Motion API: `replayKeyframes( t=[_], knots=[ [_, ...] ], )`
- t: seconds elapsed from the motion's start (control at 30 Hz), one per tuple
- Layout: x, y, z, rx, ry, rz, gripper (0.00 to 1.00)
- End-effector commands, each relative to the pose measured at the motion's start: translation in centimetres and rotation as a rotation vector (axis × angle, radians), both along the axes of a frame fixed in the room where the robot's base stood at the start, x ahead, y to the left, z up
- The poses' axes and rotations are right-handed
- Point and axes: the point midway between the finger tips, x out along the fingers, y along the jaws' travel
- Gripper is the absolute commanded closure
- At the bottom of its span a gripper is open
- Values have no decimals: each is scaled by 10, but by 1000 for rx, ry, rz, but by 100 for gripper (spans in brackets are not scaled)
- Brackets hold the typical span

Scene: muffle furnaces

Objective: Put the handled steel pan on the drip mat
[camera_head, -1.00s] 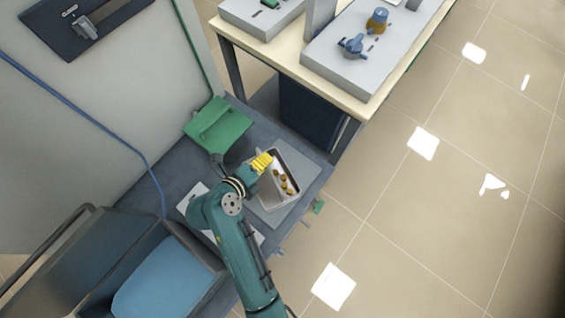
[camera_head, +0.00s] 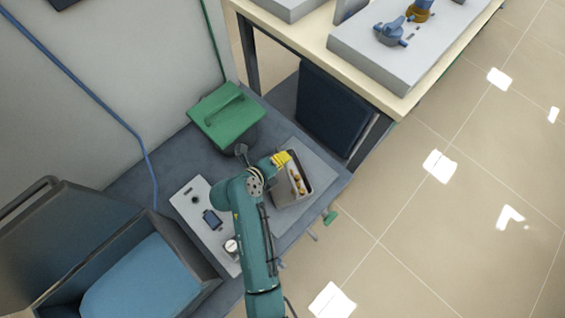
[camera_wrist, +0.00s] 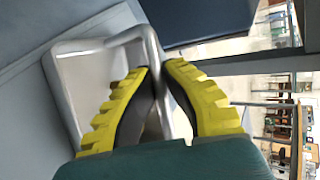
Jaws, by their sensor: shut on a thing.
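The handled steel pan (camera_head: 301,205) is a small open metal tray with several brown pieces inside. It is over a flat grey rectangular sheet (camera_head: 318,172) on the dark bench, which may be the drip mat. I cannot tell whether the pan rests on it or is just above. My gripper (camera_head: 281,158), with yellow fingers, is shut at the pan's far edge. In the wrist view the fingers (camera_wrist: 158,72) close on the pan's handle, and the pale steel pan (camera_wrist: 85,75) extends to the left. The grip hides part of the handle.
A green-lidded box (camera_head: 226,118) stands behind-left of the pan. A white control panel (camera_head: 196,190) lies left of my arm. A blue-lined grey bin (camera_head: 140,285) is at lower left. A pale table (camera_head: 365,100) stands behind right; the bench edge is close on the right.

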Motion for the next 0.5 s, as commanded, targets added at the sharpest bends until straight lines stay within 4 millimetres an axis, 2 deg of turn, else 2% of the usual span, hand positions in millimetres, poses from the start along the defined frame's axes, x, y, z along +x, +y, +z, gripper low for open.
replayKeyframes(
  t=[0.03,0.27,0.3,0.4,0.5],
  knots=[
    [1,0,-4,0,-5,1,100],
    [1,0,-2,0,-3,-1,100],
    [0,0,-4,0,1,-1,88],
    [0,0,-4,-1,-1,0,69],
    [0,0,-4,-1,-1,0,67]
  ],
)
